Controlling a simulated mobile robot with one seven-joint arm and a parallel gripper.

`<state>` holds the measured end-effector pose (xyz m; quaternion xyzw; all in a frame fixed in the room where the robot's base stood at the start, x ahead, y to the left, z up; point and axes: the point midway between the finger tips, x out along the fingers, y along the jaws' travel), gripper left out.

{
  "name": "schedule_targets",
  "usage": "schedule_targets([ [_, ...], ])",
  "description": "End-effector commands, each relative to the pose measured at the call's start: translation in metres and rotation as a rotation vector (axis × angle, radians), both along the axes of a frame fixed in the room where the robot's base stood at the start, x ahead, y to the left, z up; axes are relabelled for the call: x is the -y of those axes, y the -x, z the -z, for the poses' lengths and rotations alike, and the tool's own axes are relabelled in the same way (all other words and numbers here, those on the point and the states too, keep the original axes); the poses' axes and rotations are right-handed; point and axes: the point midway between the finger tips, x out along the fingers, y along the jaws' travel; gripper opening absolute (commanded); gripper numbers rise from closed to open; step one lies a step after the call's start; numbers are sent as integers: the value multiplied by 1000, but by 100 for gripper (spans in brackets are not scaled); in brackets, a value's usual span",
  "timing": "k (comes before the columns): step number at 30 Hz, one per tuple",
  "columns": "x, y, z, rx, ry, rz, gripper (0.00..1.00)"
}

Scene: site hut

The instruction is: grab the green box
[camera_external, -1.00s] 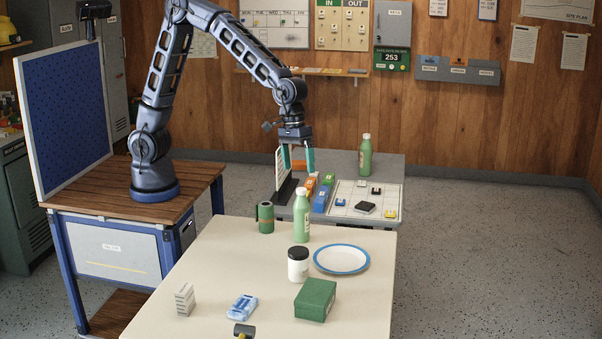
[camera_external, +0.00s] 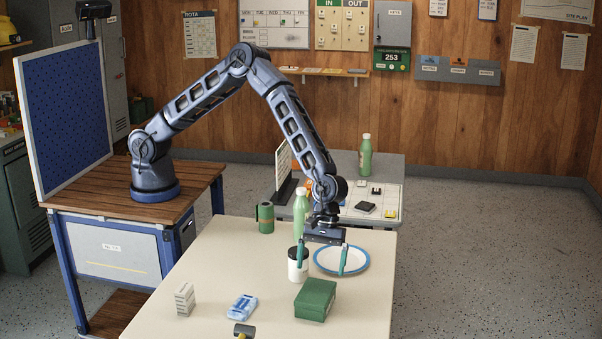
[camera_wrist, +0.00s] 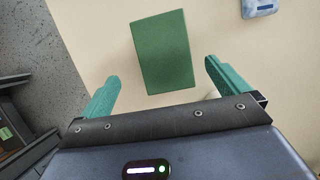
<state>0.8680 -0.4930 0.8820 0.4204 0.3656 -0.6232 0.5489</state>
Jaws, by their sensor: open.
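The green box (camera_external: 315,299) sits on the cream table, near its front right part. It also shows in the wrist view (camera_wrist: 162,52), ahead of my fingertips and a little left of the middle between them. My gripper (camera_external: 322,262) is open and empty. It hangs above the table, behind the box and higher than it, over the area of the white jar and the plate. In the wrist view my gripper's two teal fingers (camera_wrist: 162,76) are spread wider than the box, and they do not appear to touch it.
The white jar (camera_external: 296,270) with a black lid and the blue-rimmed plate (camera_external: 328,262) stand close behind the box. A green bottle (camera_external: 301,229) stands farther back. A blue packet (camera_external: 242,306) lies left of the box, with bare table (camera_external: 205,263) beyond it.

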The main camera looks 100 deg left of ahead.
Motion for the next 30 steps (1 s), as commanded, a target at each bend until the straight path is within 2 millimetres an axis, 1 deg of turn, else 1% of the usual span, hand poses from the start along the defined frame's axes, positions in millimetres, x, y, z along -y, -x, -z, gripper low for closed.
schedule_targets([
  [7, 8, 0, 18, -9, 3, -10, 100],
  [15, 21, 2, 52, -7, 3, -9, 100],
  [20, 23, 3, 62, -8, 3, -10, 100],
  [27, 29, 9, 94, -8, 3, -9, 100],
  [30, 32, 9, 102, -8, 3, -10, 100],
])
